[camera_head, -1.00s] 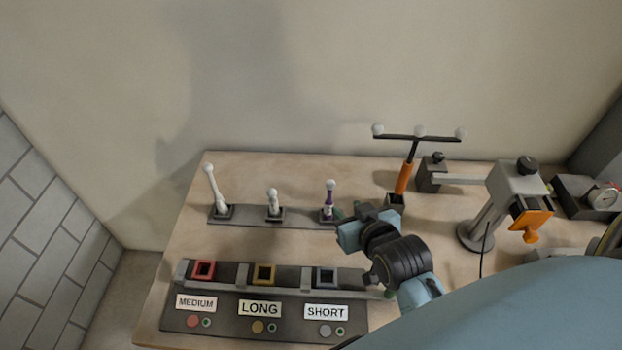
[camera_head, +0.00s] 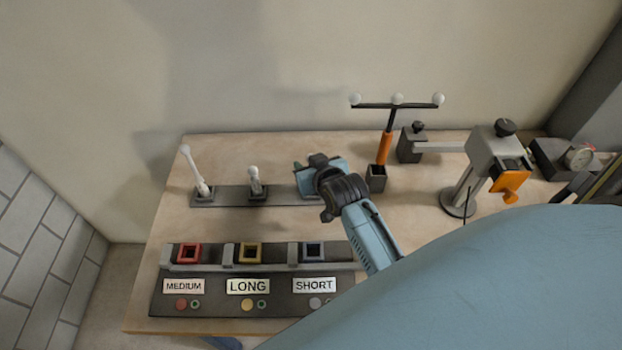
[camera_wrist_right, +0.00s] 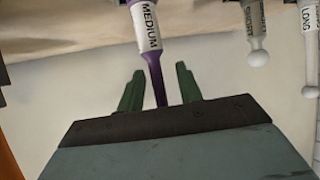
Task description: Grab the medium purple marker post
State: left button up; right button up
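The medium purple marker post (camera_wrist_right: 156,75) shows in the right wrist view with a white MEDIUM label and a purple shaft. My right gripper (camera_wrist_right: 158,85) is open, with one green finger on each side of the purple shaft and a gap visible to both. In the head view my right gripper (camera_head: 312,168) is at the right end of the post rack (camera_head: 232,197) and hides the purple post. My left gripper is not in view.
White posts labelled LONG (camera_wrist_right: 311,50) and SHORT (camera_wrist_right: 256,32) stand beside it. A tray with red, yellow and blue sockets (camera_head: 218,282) lies in front. An orange-handled T-shaped tool (camera_head: 385,148) stands close to the right of my gripper.

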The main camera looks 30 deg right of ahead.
jog(key=shift+w, duration=0.2)
grip_shut()
